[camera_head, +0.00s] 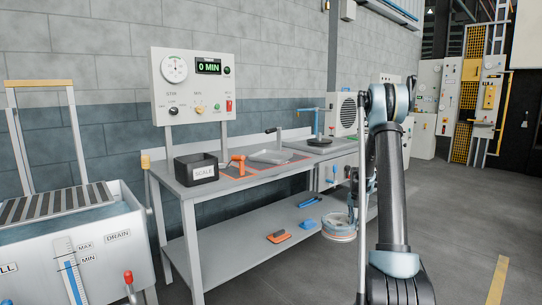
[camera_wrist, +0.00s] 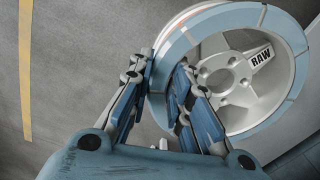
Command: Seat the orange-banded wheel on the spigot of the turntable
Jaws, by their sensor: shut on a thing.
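My gripper (camera_wrist: 164,82) is shut on the rim of a silver spoked wheel (camera_wrist: 276,88) marked RAW. One finger is outside the rim and the other inside it. In the head view the wheel (camera_head: 339,232) hangs tilted below my gripper (camera_head: 350,213), right of the bench's lower shelf, with a faint reddish edge. I cannot surely identify the turntable or its spigot; a dark round base with a blue post (camera_head: 319,126) stands at the bench's far end.
The bench (camera_head: 240,187) holds a black SCALE bin (camera_head: 196,169), an orange tool (camera_head: 238,163) and a grey piece (camera_head: 270,157). A water tank (camera_head: 90,240) stands at the left. A control panel (camera_head: 194,85) rises behind the bench. Open floor (camera_head: 455,215) lies to the right.

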